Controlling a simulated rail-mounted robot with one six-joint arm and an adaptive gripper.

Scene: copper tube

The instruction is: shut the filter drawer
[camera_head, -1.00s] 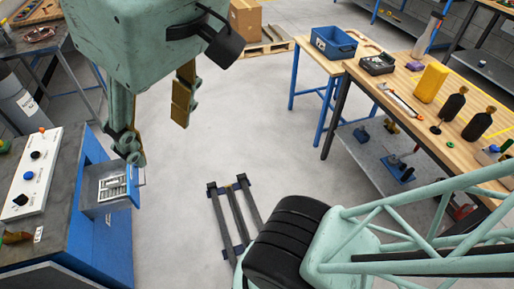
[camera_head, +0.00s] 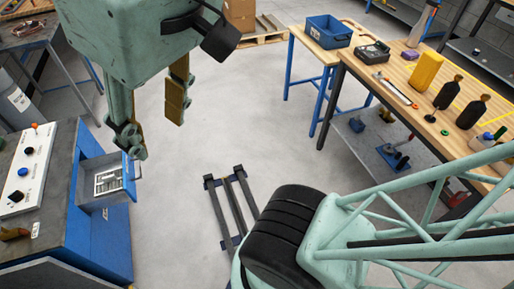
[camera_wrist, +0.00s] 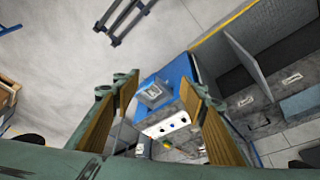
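The filter drawer (camera_head: 101,195) sticks out, open, from the side of the blue cabinet (camera_head: 104,238) at the left. A light slotted piece (camera_head: 108,180) lies inside it. My gripper (camera_head: 158,138) is open and empty, with its two brown-padded fingers apart. In the head view it hangs above and to the right of the drawer, and one finger overlaps the drawer's far edge in the picture. In the wrist view my gripper (camera_wrist: 160,82) frames the open drawer (camera_wrist: 153,93) between its fingers, with the drawer well beyond the tips. I see no contact.
A white control panel (camera_head: 25,165) with several knobs sits on the cabinet's dark top. A wooden workbench (camera_head: 400,85) with bottles and tools stands at the right. A dark rail frame (camera_head: 232,205) lies on the floor.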

